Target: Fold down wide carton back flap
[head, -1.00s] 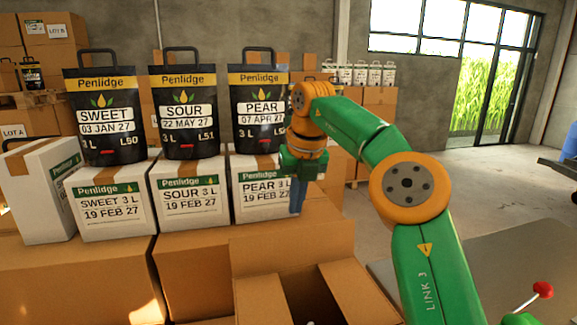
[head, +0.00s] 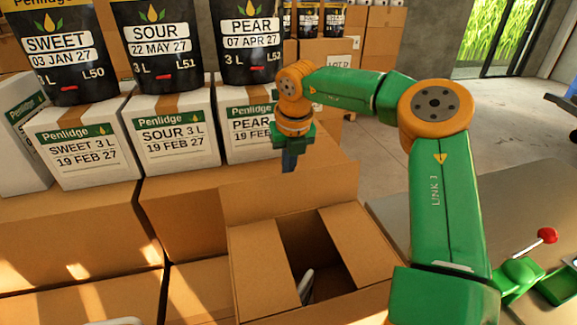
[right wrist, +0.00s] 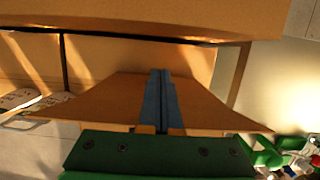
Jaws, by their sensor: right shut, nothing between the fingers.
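The wide carton (head: 345,300) stands open at the bottom middle of the head view. Its back flap (head: 285,197) stands up at the far side. Its left flap (head: 262,270) and right flap (head: 350,245) also show, spread about the dark opening. My right gripper (head: 289,166) is shut and empty, pointing down at the top edge of the back flap; I cannot tell if it touches. In the right wrist view the shut blue fingers (right wrist: 158,90) lie in front of a tapering cardboard panel (right wrist: 110,108). My left gripper is not in view.
White labelled cartons, such as the SOUR carton (head: 175,130), stand behind on brown boxes, with black pouches on top. A grey table (head: 530,210) with a red knob (head: 547,235) lies to the right. Something pale (head: 306,285) shows inside the wide carton.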

